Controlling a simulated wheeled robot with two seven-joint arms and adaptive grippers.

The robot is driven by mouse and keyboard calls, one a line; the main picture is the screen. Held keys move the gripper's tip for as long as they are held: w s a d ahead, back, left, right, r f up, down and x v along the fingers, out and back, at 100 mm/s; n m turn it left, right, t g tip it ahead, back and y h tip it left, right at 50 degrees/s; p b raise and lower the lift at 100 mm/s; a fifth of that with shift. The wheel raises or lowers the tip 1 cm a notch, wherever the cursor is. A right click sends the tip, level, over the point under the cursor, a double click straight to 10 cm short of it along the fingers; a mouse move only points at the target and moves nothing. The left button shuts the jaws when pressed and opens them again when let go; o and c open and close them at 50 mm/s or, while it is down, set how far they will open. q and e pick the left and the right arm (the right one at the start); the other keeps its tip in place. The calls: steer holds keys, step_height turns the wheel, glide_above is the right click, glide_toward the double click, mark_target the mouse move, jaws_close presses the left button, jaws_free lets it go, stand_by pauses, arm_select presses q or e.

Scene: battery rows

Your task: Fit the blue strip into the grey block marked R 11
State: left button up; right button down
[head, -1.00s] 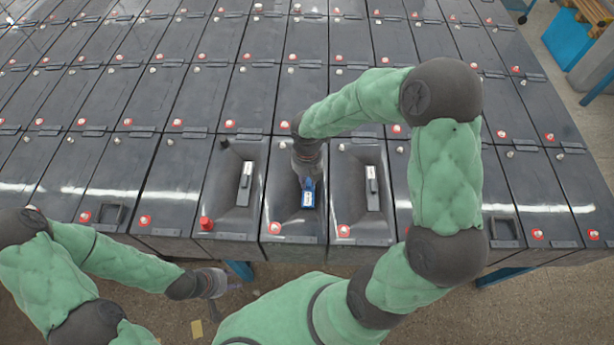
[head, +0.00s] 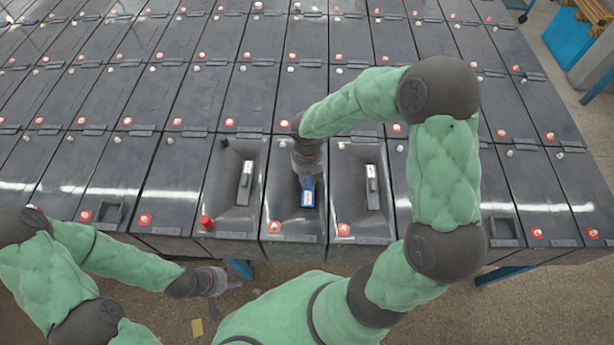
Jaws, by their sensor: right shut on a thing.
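The blue strip (head: 308,186), with a white label, is in the recess of the middle of three lighter grey blocks. This middle grey block (head: 279,205) stands in the front row. My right gripper (head: 307,176) reaches down from above and is shut on the far end of the strip. Its fingertips are mostly hidden by the wrist. I cannot tell whether the strip touches the recess floor. The marking R 11 is too small to read. My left gripper (head: 226,290) hangs low in front of the row, empty, with its fingers apart.
The left grey block (head: 217,205) and right grey block (head: 347,205) each hold a grey strip with a white label. Rows of dark batteries (head: 175,185) with red and white caps surround them. A blue bin (head: 572,42) stands at the far right.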

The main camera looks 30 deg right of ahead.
steer(key=shift+f, duration=0.3)
stand_by(0.4)
steer(key=c, duration=0.5)
jaws_free()
steer(key=shift+r, duration=0.15)
steer(key=shift+r+p, duration=3.4)
steer(key=shift+p, duration=0.2)
